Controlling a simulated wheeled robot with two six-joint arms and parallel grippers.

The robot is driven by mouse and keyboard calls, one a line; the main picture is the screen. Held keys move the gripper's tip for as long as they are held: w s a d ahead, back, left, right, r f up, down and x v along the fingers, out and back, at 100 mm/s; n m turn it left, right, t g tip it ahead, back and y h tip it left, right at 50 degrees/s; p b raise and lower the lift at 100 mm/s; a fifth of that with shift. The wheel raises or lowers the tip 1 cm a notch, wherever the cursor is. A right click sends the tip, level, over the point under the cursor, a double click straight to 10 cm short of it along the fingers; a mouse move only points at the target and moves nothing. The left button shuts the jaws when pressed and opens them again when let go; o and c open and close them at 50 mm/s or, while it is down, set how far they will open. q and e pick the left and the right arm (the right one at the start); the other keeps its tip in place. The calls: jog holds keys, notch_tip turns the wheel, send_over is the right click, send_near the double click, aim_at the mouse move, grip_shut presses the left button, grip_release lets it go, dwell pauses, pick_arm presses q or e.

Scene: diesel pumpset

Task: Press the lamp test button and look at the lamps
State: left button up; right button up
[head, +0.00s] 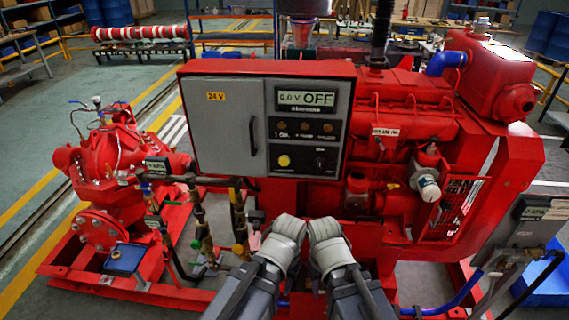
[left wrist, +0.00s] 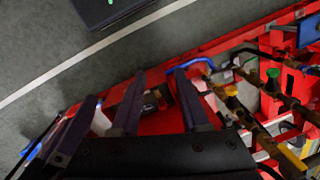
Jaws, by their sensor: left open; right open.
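The grey control panel (head: 225,130) sits in a red housing on the pumpset. Its display (head: 305,98) reads 0.0 V OFF. Below it is a row of three small round lamps (head: 302,127), dark with no clear glow. A yellow round button (head: 284,160) sits under them, beside a black knob (head: 320,160); the lettering is too small to read. My right gripper (head: 325,229) is at the bottom centre, below the panel and apart from the button; its fingers are not clear. My left gripper (left wrist: 160,74) shows dark, spread fingers in the left wrist view, with nothing held.
The red engine (head: 405,110) stands right of the panel, and the red pump (head: 105,165) stands left. Brass valves and pipes (head: 238,220) rise below the panel, left of my arms. The space before the panel face is clear. Grey floor (head: 30,200) lies at left.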

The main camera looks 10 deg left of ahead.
pick_arm(q)
grip_shut()
dwell(1.4)
